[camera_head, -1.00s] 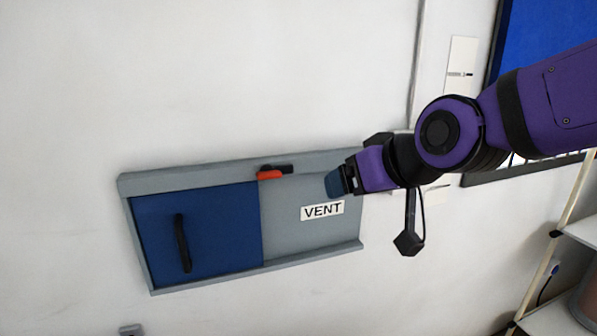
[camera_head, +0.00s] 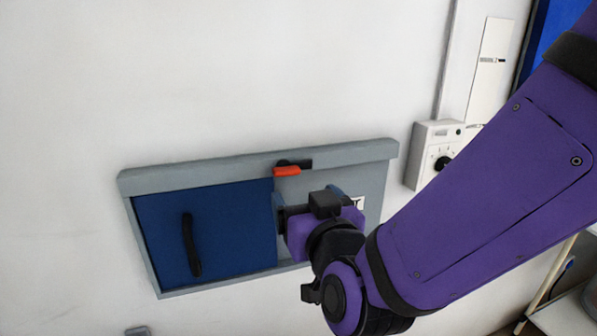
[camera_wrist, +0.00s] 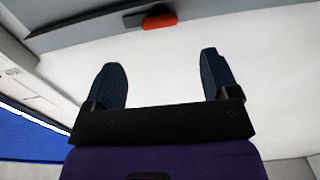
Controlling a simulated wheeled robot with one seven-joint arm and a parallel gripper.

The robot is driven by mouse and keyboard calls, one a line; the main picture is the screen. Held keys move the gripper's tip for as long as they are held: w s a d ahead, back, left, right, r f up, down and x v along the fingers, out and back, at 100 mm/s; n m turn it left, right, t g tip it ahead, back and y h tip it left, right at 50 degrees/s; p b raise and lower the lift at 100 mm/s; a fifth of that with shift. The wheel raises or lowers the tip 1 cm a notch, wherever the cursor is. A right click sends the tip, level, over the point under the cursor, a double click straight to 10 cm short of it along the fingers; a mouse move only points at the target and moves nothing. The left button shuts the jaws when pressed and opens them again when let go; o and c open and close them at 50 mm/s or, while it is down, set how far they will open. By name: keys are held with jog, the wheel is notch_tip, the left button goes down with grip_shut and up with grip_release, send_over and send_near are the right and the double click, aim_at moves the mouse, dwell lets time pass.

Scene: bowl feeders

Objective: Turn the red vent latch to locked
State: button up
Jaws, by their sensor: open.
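The red vent latch (camera_head: 287,171) is a small red handle on a black mount (camera_head: 303,163), on the top rail of the grey vent frame (camera_head: 220,171). The handle lies nearly level, pointing left. My gripper (camera_head: 307,195) is open and empty, just below the latch and apart from it, in front of the panel. In the wrist view the latch (camera_wrist: 160,21) is at the top, beyond the two spread dark fingertips (camera_wrist: 161,75) and midway between them. The VENT label (camera_head: 357,202) is mostly hidden by my gripper.
A blue sliding door (camera_head: 235,225) with a black upright handle (camera_head: 191,245) fills the left of the vent frame. A white wall box with a dial (camera_head: 432,150) is to the right. A shelf (camera_head: 565,315) stands at lower right. Wall left of the vent is clear.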

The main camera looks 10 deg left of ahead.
aim_at(288, 174)
jog(key=x, duration=1)
jog(key=shift+w, duration=0.15)
jog(key=c, duration=0.9)
